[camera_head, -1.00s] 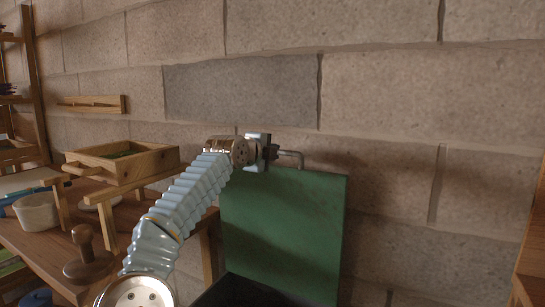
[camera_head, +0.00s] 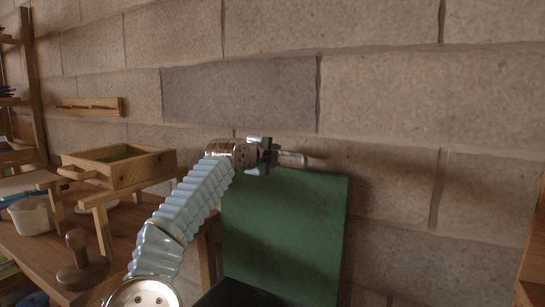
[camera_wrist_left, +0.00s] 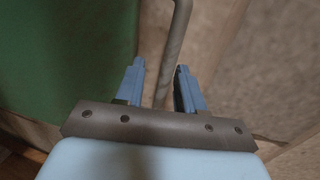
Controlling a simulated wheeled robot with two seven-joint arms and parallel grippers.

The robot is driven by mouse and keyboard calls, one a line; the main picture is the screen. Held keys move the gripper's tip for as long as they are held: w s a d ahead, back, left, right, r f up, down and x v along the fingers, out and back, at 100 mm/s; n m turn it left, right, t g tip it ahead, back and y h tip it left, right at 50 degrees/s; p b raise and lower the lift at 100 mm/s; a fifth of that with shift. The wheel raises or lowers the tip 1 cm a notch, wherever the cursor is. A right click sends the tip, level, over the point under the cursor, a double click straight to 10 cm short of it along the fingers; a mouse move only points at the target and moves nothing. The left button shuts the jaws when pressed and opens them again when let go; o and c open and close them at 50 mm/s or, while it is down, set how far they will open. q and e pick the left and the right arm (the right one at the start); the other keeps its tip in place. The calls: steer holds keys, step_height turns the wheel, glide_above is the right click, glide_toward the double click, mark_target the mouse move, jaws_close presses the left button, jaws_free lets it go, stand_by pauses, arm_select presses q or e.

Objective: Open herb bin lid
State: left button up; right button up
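The green herb bin lid (camera_head: 285,235) stands raised, close to upright, in front of the block wall. Its grey metal handle (camera_head: 292,159) sticks out at the top edge. The lid fills the left of the left wrist view (camera_wrist_left: 60,55). My left gripper (camera_head: 272,154) is at the handle, by the lid's top edge. In the left wrist view the handle bar (camera_wrist_left: 171,50) runs between the two blue fingers (camera_wrist_left: 160,80), which are apart with gaps on both sides of it. The dark bin (camera_head: 245,293) shows only partly at the bottom. My right gripper is out of view.
A wooden table (camera_head: 30,248) at the left holds a wooden box on legs (camera_head: 130,170), a wooden presser (camera_head: 80,262) and a pale tub (camera_head: 33,215). The block wall (camera_head: 400,110) is close behind the lid. A wooden post (camera_head: 535,250) stands at the right edge.

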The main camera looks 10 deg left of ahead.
arm_select(q)
steer(key=shift+s, duration=0.1)
steer(key=b+v, duration=0.6)
steer(key=v, duration=0.7)
steer(key=shift+s, duration=0.3)
steer(key=shift+a, duration=0.1)
